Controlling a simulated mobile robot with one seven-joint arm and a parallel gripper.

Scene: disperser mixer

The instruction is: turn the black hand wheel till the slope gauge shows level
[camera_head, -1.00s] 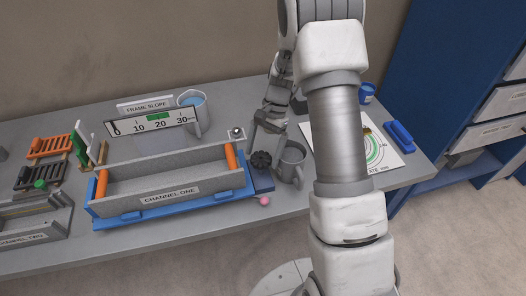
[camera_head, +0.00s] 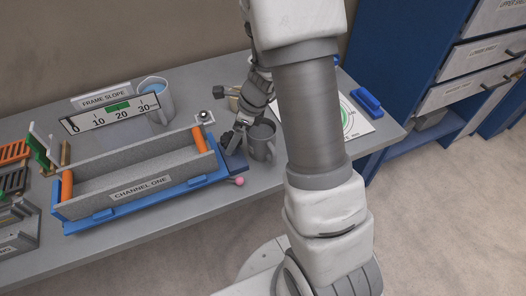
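The slope gauge (camera_head: 111,113) is a white tilted scale marked 0 to 30, labelled FRAME SLOPE, with a green band near 20. A dark pointer appears to be near the 0 end, but it is small. The grey trough marked CHANNEL ONE (camera_head: 140,187) sits on a blue frame (camera_head: 150,203). The black hand wheel (camera_head: 229,142) is at the right end of the trough and is mostly covered by my gripper (camera_head: 238,131). My gripper reaches down at the wheel; I cannot tell whether its fingers are closed on it.
A jug of blue water (camera_head: 158,98) stands behind the trough. A dial card (camera_head: 350,120) and a blue block (camera_head: 366,101) lie at the right. A pink ball (camera_head: 239,181) is by the table's front edge.

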